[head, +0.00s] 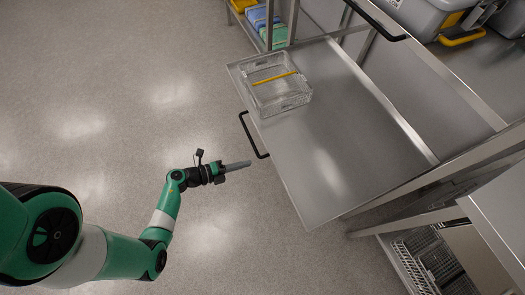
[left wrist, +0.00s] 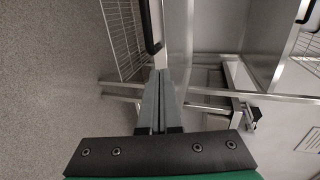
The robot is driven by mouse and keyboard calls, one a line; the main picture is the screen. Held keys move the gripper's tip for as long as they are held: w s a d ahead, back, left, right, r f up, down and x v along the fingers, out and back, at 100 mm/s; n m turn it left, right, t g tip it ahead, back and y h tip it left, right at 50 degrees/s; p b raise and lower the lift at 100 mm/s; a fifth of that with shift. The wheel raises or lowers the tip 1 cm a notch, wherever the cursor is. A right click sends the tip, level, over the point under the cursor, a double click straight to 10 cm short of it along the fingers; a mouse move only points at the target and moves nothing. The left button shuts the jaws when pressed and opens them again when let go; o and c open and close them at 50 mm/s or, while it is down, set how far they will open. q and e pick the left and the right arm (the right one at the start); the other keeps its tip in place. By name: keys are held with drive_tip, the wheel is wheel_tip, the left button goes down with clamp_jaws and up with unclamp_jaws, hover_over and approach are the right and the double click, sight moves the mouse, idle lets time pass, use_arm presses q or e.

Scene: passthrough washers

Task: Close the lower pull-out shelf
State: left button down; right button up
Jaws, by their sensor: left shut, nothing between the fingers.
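The pull-out shelf (head: 335,150) is a flat steel sheet, standing well out from the steel frame in the head view. A black handle (head: 251,136) is on its front edge; a black handle also shows at the top of the left wrist view (left wrist: 148,28). A clear basket (head: 276,86) with a yellow strip across it sits at the shelf's far left corner. My left gripper (head: 247,163) is shut and empty, close to the handle's near end in the picture; I cannot tell whether they touch. It also shows in the left wrist view (left wrist: 160,78). My right gripper is not in view.
Another black handle (head: 377,22) is on an upper edge of the frame. Grey bins (head: 425,15) stand on top at the upper right. A rack with colored boxes (head: 266,22) is at the top. Wire baskets (head: 430,262) are at lower right. The floor at left is clear.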

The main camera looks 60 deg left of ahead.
sight(271, 156)
use_arm(q)
drive_tip(key=x, duration=0.2)
drive_tip(key=b+x, duration=0.1)
drive_tip(key=x, duration=0.1)
drive_tip(key=b+x, duration=0.1)
drive_tip(key=x, duration=0.1)
drive_tip(key=shift+w+d+r, duration=0.1)
drive_tip(key=shift+w+r, duration=0.1)
drive_tip(key=shift+w, duration=0.1)
drive_tip(key=shift+w+r+b, duration=0.15)
drive_tip(key=shift+w+b, duration=0.2)
drive_tip(key=shift+w, duration=0.2)
